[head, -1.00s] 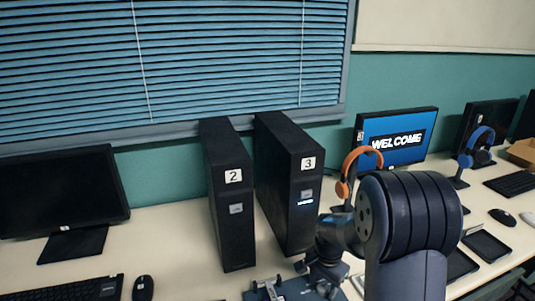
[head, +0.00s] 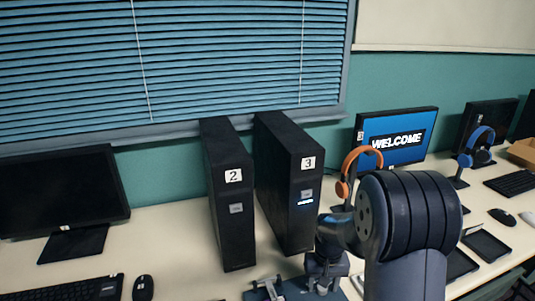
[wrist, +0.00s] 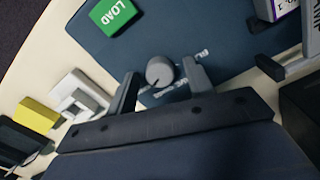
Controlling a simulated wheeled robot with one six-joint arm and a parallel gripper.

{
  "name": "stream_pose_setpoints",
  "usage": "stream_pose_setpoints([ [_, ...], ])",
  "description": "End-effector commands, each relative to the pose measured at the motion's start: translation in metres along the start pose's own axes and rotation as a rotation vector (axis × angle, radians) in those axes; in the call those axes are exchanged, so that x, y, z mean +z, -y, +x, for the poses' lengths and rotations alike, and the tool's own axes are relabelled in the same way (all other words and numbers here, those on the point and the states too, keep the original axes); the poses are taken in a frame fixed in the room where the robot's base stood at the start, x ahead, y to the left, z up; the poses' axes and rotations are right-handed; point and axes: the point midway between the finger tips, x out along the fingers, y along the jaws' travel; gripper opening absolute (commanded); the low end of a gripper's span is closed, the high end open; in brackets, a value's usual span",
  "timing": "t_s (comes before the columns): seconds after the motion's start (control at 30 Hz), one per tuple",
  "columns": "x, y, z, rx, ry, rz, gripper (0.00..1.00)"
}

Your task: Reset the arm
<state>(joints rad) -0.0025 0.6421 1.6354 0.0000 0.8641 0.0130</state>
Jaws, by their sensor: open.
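My gripper (wrist: 160,90) is open in the wrist view, its two fingers apart over a dark blue mat (wrist: 225,40). A round grey knob (wrist: 160,71) shows between the fingers; I cannot tell whether they touch it. In the head view my arm (head: 410,225) reaches over the desk at the lower right. The wrist part hides much of the desk there, and the fingertips are not clear in that view.
Two black computer towers, 2 (head: 233,215) and 3 (head: 300,190), stand close beside my arm. An orange headset (head: 345,185) hangs behind it. A green LOAD block (wrist: 113,15) and a yellow block (wrist: 37,115) lie near my gripper.

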Motion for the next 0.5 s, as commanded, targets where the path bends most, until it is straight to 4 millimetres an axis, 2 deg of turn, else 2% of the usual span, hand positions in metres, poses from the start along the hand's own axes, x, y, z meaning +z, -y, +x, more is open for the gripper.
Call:
stream_pose_setpoints([
  [0.4, 0.000, 0.000, 0.000, 0.000, 0.000, -0.326, 0.50],
  [0.5, -0.001, 0.000, -0.019, 0.001, -0.004, -0.329, 0.50],
])
